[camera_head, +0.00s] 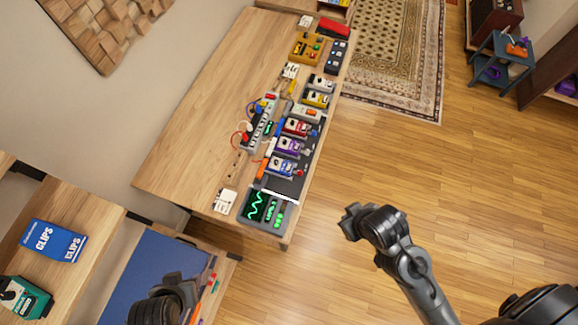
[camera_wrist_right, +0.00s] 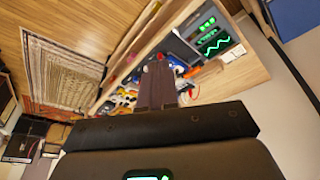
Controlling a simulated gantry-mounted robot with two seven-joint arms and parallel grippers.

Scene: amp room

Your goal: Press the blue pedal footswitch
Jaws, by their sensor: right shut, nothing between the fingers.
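The blue pedal (camera_head: 281,166) sits on a dark pedalboard (camera_head: 285,186) on the wooden table in the head view. It is the blue one at the near end of a row, beside a purple pedal (camera_head: 290,146) and a red pedal (camera_head: 297,128). My right gripper (camera_head: 350,221) is off the table's right side, over the floor, apart from the pedals. In the right wrist view my right gripper (camera_wrist_right: 157,75) is shut and empty; its fingers cover part of the pedal row, so the blue pedal cannot be picked out there. My left gripper (camera_head: 172,284) is at the bottom left, its fingers unclear.
A device with green screens (camera_head: 265,209) stands at the table's near end, just before the pedalboard. A power strip (camera_head: 260,123) with cables lies left of the pedals. Yellow (camera_head: 305,48) and white pedals stand farther back. The floor (camera_head: 400,155) to the right is clear.

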